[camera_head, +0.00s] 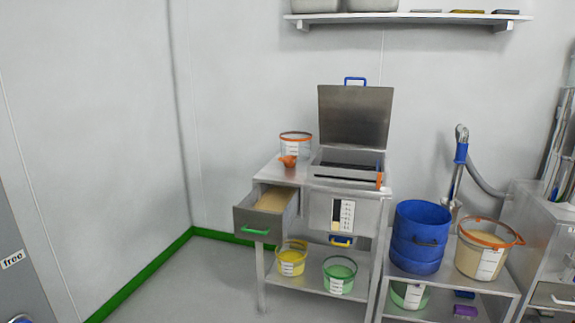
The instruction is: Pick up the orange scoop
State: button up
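A small orange object that looks like the orange scoop (288,160) lies on the left part of the steel bench top (275,173). It is right in front of a clear tub with an orange rim (296,145), and I cannot tell whether they touch. The scoop is small in the picture, so its handle and bowl are hard to tell apart. My gripper is not in the head camera view.
Beside the scoop stands a steel unit with its lid (355,117) raised. Below, a drawer (262,213) with tan powder stands open at front left. Right are blue stacked containers (420,236) and an orange-rimmed bucket (482,250). Floor at left is clear.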

aim_at(289, 162)
jog(key=i+z, duration=0.3)
jog(key=i, duration=0.15)
jog(key=i+j+z, duration=0.25)
jog(key=i, duration=0.15)
jog(key=i+j+z, duration=0.25)
jog(key=i, duration=0.35)
jog(key=i+j+z, duration=0.25)
jog(key=i+j, duration=0.25)
jog(key=i, duration=0.05)
